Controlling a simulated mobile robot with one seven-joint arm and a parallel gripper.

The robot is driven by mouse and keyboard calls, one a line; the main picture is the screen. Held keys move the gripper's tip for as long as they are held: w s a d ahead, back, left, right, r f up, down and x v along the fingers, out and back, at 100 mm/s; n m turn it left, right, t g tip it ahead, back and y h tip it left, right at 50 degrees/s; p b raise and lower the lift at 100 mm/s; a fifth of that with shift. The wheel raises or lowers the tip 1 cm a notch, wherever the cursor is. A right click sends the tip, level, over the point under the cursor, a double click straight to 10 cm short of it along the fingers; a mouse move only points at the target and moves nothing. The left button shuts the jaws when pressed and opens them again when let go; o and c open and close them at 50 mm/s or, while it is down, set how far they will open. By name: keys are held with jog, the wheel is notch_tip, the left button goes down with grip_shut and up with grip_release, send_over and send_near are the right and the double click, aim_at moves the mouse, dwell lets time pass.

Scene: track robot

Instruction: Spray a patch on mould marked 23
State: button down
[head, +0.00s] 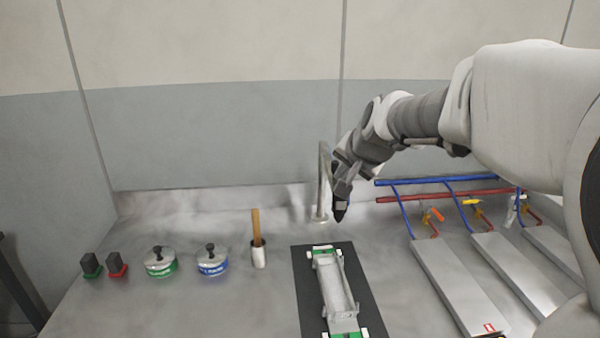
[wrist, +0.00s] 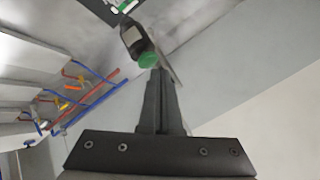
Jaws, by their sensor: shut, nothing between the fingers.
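Three long metal slabs that look like the moulds lie at the right of the bench; the nearest mould (head: 455,285) has a small red-edged tag (head: 489,327) at its front end. I cannot read any number, so I cannot tell which is 23. The moulds also show at the left of the wrist view (wrist: 25,62). My gripper (head: 339,217) points down above the bench, behind the black mat and beside a metal post. Its fingers (wrist: 158,74) are together and empty. A dark object with a green round end (wrist: 148,60) shows beyond the fingertips; I cannot tell what it is.
Blue and red pipes (head: 450,181) with coloured valves run behind the moulds. A grey tray-like piece with green ends (head: 338,288) lies on the black mat (head: 308,300). The metal post (head: 323,180) stands close. Pots, a wooden-handled tool (head: 257,228) and small blocks stand left.

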notch_tip(320, 180, up, 6)
jog(key=p, duration=0.4)
jog(key=shift+p, duration=0.35)
dwell(2.4)
